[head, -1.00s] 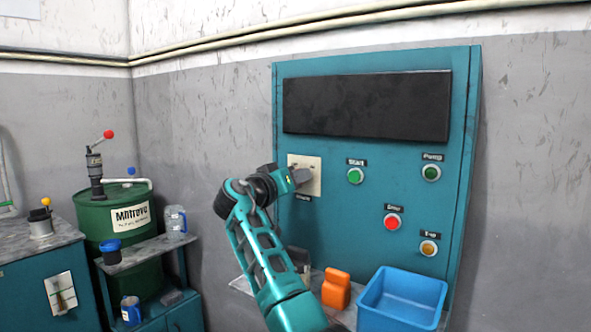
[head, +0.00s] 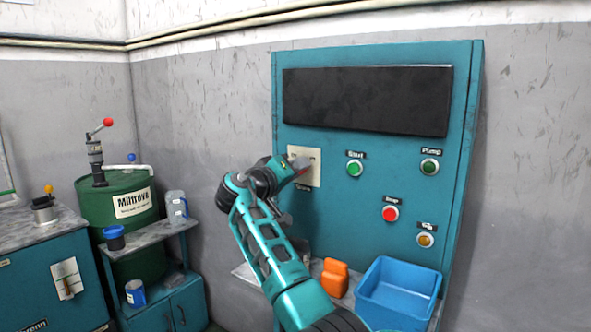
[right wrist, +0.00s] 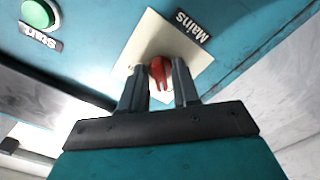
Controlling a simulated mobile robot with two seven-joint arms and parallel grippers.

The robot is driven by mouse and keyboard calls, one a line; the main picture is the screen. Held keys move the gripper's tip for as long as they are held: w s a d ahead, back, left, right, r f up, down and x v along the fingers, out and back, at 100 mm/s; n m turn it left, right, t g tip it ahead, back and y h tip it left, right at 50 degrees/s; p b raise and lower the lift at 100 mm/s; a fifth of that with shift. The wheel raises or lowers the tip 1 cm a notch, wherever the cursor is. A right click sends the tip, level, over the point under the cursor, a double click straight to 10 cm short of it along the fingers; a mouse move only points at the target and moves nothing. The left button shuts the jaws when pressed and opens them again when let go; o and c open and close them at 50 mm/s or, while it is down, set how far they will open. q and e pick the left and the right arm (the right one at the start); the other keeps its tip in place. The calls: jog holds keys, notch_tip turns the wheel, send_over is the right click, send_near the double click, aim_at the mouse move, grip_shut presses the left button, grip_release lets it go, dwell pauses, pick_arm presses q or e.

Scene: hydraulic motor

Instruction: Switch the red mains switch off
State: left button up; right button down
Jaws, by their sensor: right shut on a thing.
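The red mains switch (right wrist: 158,70) sits on a cream plate (right wrist: 190,50) labelled "Mains" in the right wrist view. The plate (head: 314,167) also shows on the teal control panel in the head view, partly hidden by my gripper. My right gripper (right wrist: 159,88) has its two fingers on either side of the red knob and is shut on it. The knob's exact angle is hard to tell. My left gripper is not in view.
The panel carries a green Start button (head: 354,169), a green Pump button (head: 429,167), a red Stop button (head: 390,213) and an orange button (head: 425,240). A blue bin (head: 398,290) and an orange object (head: 335,279) stand below. A green drum (head: 117,205) is at left.

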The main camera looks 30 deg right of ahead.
jog(key=shift+f, duration=0.1)
jog(key=c, duration=1.1)
grip_release()
jog(key=shift+c, duration=0.2)
jog(key=shift+a, duration=0.1)
jog(key=b+v, duration=0.1)
jog(key=v, duration=1.1)
jog(key=shift+s+a+b, duration=0.25)
jog(key=shift+a+b, duration=0.1)
